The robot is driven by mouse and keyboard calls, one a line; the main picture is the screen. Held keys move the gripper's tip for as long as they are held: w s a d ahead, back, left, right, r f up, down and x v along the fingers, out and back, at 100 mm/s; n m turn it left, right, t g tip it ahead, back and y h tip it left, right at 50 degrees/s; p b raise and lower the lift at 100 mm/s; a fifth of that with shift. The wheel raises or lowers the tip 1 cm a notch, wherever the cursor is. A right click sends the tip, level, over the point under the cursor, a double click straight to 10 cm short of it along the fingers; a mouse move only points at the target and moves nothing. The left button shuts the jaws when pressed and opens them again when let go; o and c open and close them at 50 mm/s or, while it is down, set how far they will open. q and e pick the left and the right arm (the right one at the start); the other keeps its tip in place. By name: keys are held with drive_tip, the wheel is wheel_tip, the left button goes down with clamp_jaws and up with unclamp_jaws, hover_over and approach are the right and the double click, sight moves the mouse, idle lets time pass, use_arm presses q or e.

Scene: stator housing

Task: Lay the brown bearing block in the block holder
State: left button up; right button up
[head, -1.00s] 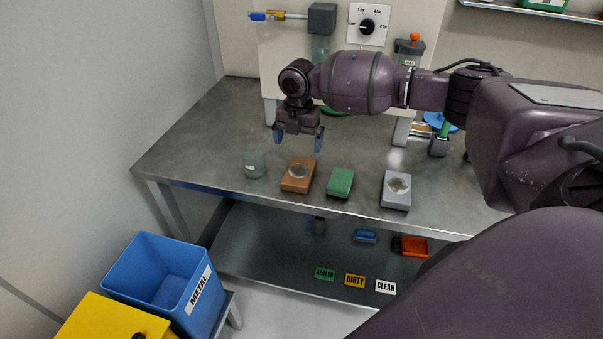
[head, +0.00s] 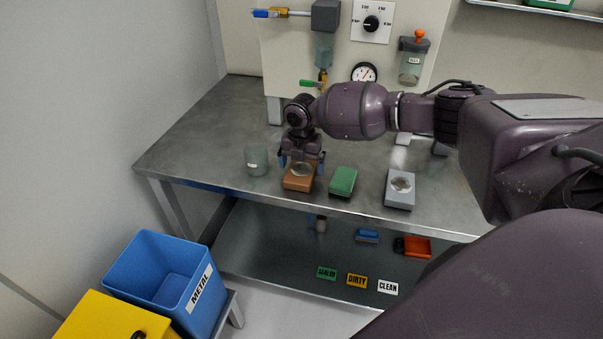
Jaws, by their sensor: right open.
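The brown bearing block (head: 298,184), with a round silvery inset on top, lies near the front edge of the steel table. My right gripper (head: 302,164) is open, directly above the block's rear part, with its blue-tipped fingers toward the left and right sides. I cannot tell whether the fingers touch it. The gripper hides the block's far end. I cannot tell for sure which thing is the block holder. My left gripper is not in view.
A grey translucent cup (head: 256,161) stands close left of the brown block. A green block (head: 343,181) and a grey block with a round inset (head: 400,188) lie to the right. A blue METAL bin (head: 166,277) stands lower left. The table's left part is clear.

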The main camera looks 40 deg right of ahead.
drive_tip(key=shift+f, duration=0.8)
drive_tip(key=shift+c, duration=0.2)
drive_tip(key=c, duration=1)
drive_tip(key=shift+c, duration=0.9)
drive_tip(key=shift+r, duration=0.1)
drive_tip(key=shift+r, duration=0.1)
